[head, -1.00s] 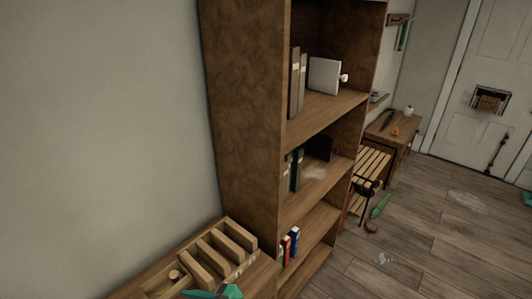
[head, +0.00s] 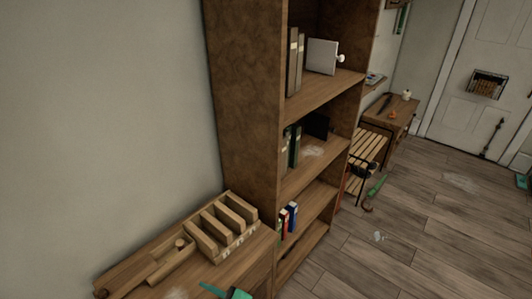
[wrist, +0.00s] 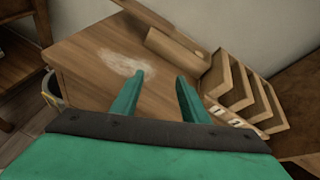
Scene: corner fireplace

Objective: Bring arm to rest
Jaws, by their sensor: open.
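My gripper (wrist: 160,95) shows in the wrist view as two green fingers held apart, with nothing between them. It is over the wooden desk top (wrist: 85,65), near a pale smudge on the wood. A green part of my gripper (head: 238,293) also shows at the bottom edge of the head view, in front of the wooden sorter. Most of my arm is out of the head view.
A wooden sorter with upright dividers (head: 222,228) stands on the desk, close right of my gripper in the wrist view (wrist: 240,90). A tall bookshelf (head: 245,110) with books stands beyond. A bench (head: 367,155) and open floor (head: 420,240) lie to the right.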

